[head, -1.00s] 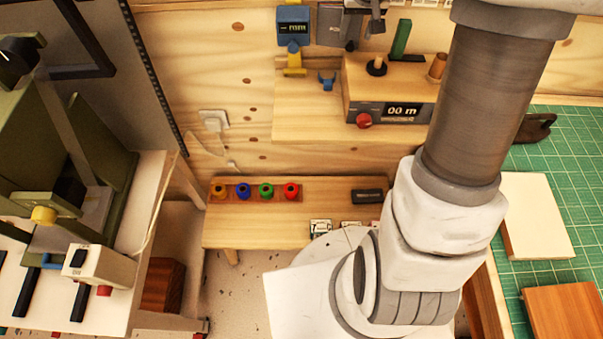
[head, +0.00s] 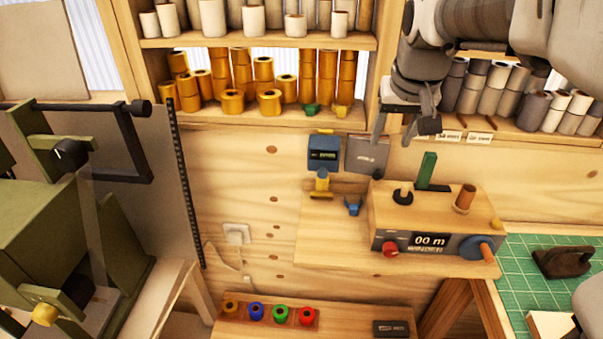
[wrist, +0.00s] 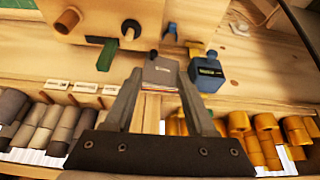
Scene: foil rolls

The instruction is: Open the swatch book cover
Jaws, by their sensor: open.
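The swatch book is a grey, flat, roughly square booklet (head: 367,156) hanging on the wooden wall, right of a blue device. Its cover looks shut. My gripper (head: 405,138) is in front of the wall, up and to the right of the book in the head view, with its two fingers pointing down. The gripper is open and empty. In the wrist view the swatch book (wrist: 160,73) shows between and beyond the fingertips of my gripper (wrist: 160,76). I see no contact, and the exact distance is hard to tell.
A blue device (head: 323,152) hangs close beside the book. Below is a wooden counter box (head: 440,212) with a green upright piece (head: 428,170) and pegs. Shelves of gold rolls (head: 232,103) and grey rolls (head: 470,92) stand above. The wall below the book is mostly clear.

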